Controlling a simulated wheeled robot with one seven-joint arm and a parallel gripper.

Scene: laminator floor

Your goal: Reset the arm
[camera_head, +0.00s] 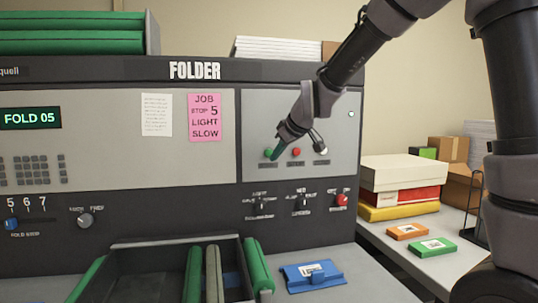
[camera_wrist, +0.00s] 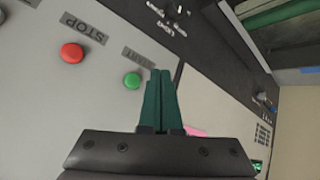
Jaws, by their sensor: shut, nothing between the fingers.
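My arm (camera_head: 350,58) reaches from the upper right across the front of the folder machine. My gripper (camera_head: 276,154) is at the grey control panel, close to the green button (camera_head: 267,153). In the wrist view the two green fingers (camera_wrist: 160,84) lie together with nothing between them. There the green button (camera_wrist: 132,80) shows just left of the fingertips, not covered by them. The red button (camera_head: 296,152) is to the right in the head view; the wrist view also shows it under a "STOP" label. Whether the fingertips touch the panel I cannot tell.
The folder (camera_head: 195,70) has a pink note (camera_head: 204,117), knobs and switches. A tray with green rollers (camera_head: 258,266) and a blue case (camera_head: 312,275) are below. Boxes (camera_head: 400,173) and orange and green packs (camera_head: 432,247) lie on the right-hand table.

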